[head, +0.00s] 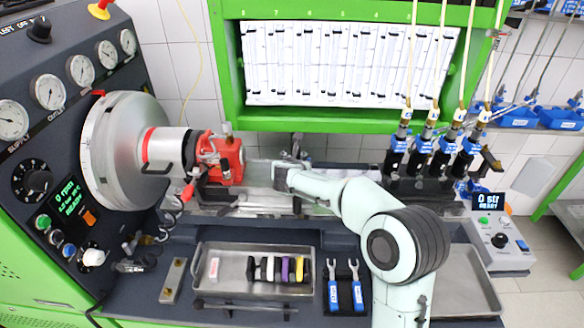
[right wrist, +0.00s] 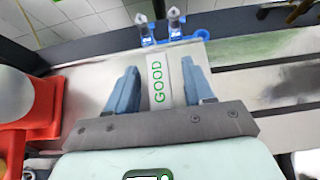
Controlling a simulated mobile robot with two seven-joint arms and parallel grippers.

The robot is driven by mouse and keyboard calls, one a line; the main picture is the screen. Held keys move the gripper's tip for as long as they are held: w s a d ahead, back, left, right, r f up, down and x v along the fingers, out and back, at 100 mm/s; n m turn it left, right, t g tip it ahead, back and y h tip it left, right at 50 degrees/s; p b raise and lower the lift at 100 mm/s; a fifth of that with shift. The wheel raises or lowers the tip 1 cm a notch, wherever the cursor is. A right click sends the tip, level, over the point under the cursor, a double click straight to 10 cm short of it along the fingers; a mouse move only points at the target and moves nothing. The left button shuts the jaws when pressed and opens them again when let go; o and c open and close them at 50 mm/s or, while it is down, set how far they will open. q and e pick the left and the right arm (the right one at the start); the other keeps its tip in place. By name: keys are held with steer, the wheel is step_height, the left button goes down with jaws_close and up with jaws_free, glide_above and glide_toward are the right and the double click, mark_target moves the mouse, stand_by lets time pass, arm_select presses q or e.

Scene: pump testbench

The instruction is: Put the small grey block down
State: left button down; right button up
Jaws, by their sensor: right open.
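My right gripper (head: 279,176) is over the metal bed of the bench, just right of the red clamp (head: 228,160). In the right wrist view its two blue-grey fingers (right wrist: 162,62) stand apart. A pale strip marked GOOD in green (right wrist: 157,82) lies between them, with a visible gap to the left finger; I cannot tell whether the right finger touches it. No small grey block shows clearly held in the jaws, and I cannot tell whether the pale strip is part of it. My left gripper is not in view.
A metal tray (head: 225,291) with several small coloured pieces stands in front, beside two blue-handled wrenches (head: 345,296). The large silver drum (head: 115,150) is at left. Several blue-bodied injectors (head: 420,155) stand at right. Two blue holders (right wrist: 148,40) are beyond the fingers.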

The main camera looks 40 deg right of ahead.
steer(key=shift+s+a+r, duration=0.1)
steer(key=shift+r, duration=0.3)
steer(key=v, duration=1.1)
steer(key=shift+s+a, duration=0.15)
steer(key=shift+s, duration=0.1)
steer(key=shift+r, duration=0.1)
